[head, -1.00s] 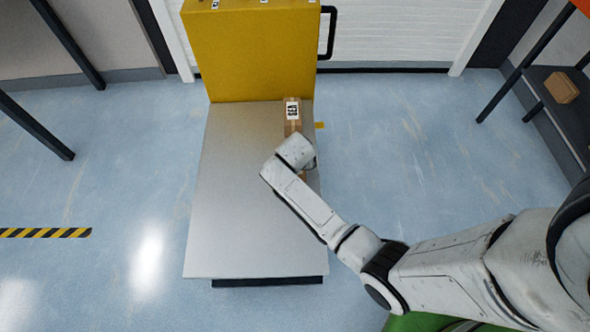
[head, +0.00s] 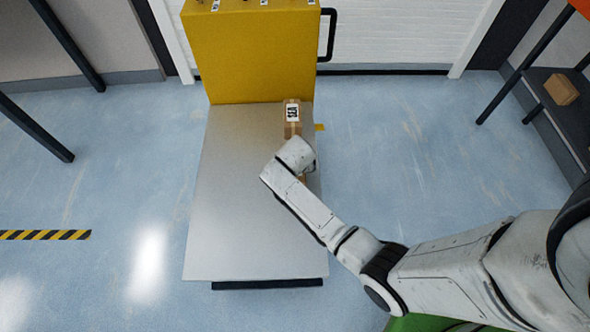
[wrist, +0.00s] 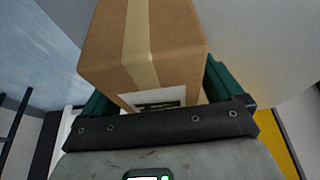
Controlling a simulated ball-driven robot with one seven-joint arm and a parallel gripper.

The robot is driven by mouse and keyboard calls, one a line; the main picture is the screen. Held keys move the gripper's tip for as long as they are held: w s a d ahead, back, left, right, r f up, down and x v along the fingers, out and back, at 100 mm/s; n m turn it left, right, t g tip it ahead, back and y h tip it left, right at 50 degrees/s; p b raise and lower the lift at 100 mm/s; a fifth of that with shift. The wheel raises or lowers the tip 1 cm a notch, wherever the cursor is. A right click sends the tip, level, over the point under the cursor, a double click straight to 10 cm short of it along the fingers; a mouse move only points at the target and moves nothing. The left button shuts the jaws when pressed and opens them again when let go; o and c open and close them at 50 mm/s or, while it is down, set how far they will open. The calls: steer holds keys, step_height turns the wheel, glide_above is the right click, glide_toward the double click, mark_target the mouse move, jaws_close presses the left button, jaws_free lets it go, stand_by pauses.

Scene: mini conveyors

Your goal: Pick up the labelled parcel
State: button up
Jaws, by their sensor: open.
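The labelled parcel (head: 292,128) is a brown cardboard box with tan tape and a white label with black print. It lies at the right far part of the grey deck, near the yellow cabinet. In the head view my wrist is just in front of it and hides my fingers; a small brown patch (head: 303,178) shows below the wrist, and I cannot tell if it is the same box. In the wrist view a taped box (wrist: 168,45) with a white label (wrist: 160,98) sits between the green fingers of my gripper (wrist: 157,92), which is open around it.
The grey deck (head: 240,210) is otherwise clear. The yellow cabinet (head: 250,55) with a black handle (head: 329,35) stands at its far end. A dark shelf (head: 555,105) with another brown box (head: 561,89) is at the right.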

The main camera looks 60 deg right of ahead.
steer(key=c, duration=1.2)
steer(key=shift+c, duration=0.4)
steer(key=shift+r, duration=0.1)
